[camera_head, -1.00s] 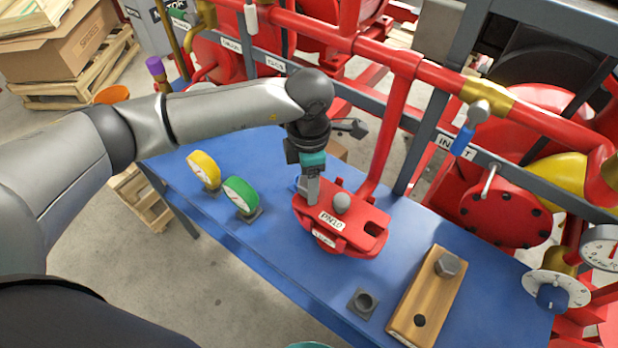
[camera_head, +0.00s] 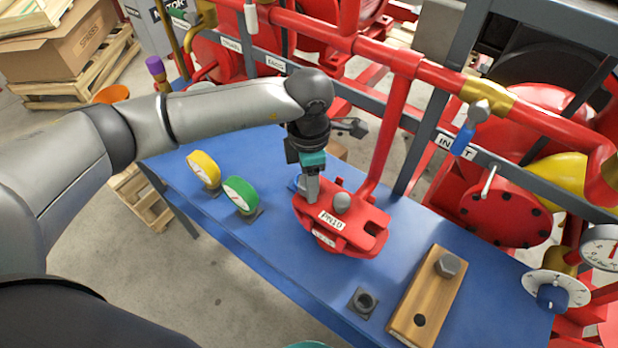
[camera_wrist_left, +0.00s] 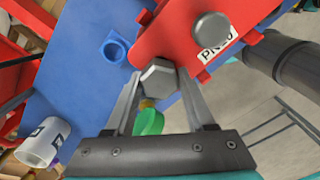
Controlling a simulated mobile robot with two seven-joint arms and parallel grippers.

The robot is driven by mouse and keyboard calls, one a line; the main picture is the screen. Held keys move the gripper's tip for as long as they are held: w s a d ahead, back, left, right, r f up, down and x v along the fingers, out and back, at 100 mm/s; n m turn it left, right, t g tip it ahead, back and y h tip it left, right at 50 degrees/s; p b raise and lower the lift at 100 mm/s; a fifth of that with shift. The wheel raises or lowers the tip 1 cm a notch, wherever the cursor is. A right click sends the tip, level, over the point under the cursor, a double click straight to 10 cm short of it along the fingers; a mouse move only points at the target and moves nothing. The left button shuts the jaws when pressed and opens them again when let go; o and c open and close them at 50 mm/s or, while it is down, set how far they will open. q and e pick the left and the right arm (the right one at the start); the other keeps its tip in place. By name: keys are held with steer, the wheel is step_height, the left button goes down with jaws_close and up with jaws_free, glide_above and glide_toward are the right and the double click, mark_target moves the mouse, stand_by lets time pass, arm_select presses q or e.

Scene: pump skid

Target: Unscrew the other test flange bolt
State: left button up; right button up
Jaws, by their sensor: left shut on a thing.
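The red test flange (camera_head: 345,232), labelled PN10, stands on the blue bench. My left gripper (camera_head: 312,187) comes down from above at its left end. In the left wrist view, my left gripper (camera_wrist_left: 160,92) is shut on a grey hex bolt (camera_wrist_left: 158,76) at the edge of the red flange (camera_wrist_left: 185,35). The bolt's lower part is hidden. A round grey knob (camera_head: 342,202) stands on the flange's middle. Another hex bolt (camera_head: 447,264) sits in a wooden block (camera_head: 430,300), which also has an empty hole.
A yellow gauge (camera_head: 204,170) and a green gauge (camera_head: 240,195) stand on the bench left of the flange. A dark square socket (camera_head: 363,302) lies near the wooden block. Red pipes and a grey rail (camera_head: 400,145) run behind.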

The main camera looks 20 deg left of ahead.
arm_select(q)
jaws_close()
steer(key=n+p, duration=0.1)
steer(key=n, duration=0.2)
steer(key=shift+n, duration=0.4)
steer(key=n+p, duration=0.1)
steer(key=n, duration=0.2)
steer(key=n+p, duration=0.1)
steer(key=n, duration=0.4)
steer(key=shift+r, duration=0.1)
steer(key=n+p, duration=0.1)
steer(key=n, duration=0.2)
steer(key=o, duration=1.3)
jaws_free()
